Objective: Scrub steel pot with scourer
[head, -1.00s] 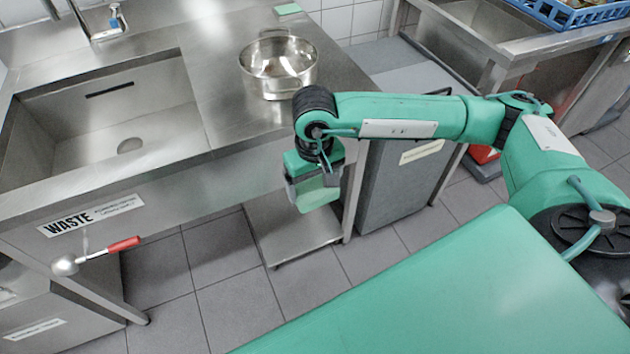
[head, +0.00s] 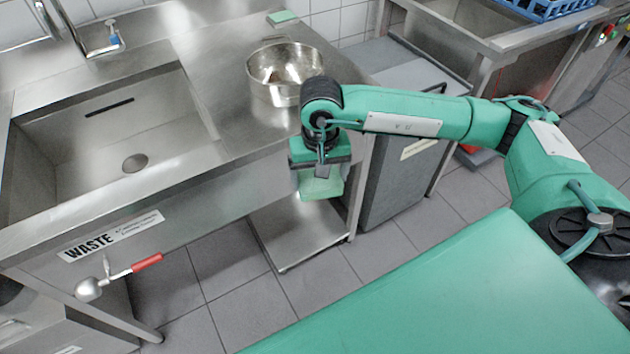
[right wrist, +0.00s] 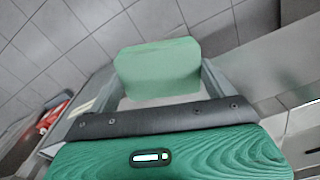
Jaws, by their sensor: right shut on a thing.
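The steel pot (head: 262,92) stands upright on the steel counter to the right of the sink, in the head view. Its inside shows brownish patches that may be dirt or reflections. My right gripper (head: 320,177) points down in front of the counter edge, nearer to me than the pot. It is shut on a pale green block, the scourer (head: 321,187). The scourer also shows in the right wrist view (right wrist: 158,68), between the fingers. It is apart from the pot. My left gripper is not in view.
A sink basin (head: 110,120) lies left of the pot. A flat green pad (head: 282,16) lies behind the pot. A tap (head: 100,45) stands behind the sink. A red-handled valve (head: 145,262) juts out below. A grey bin (head: 405,165) stands right of the counter.

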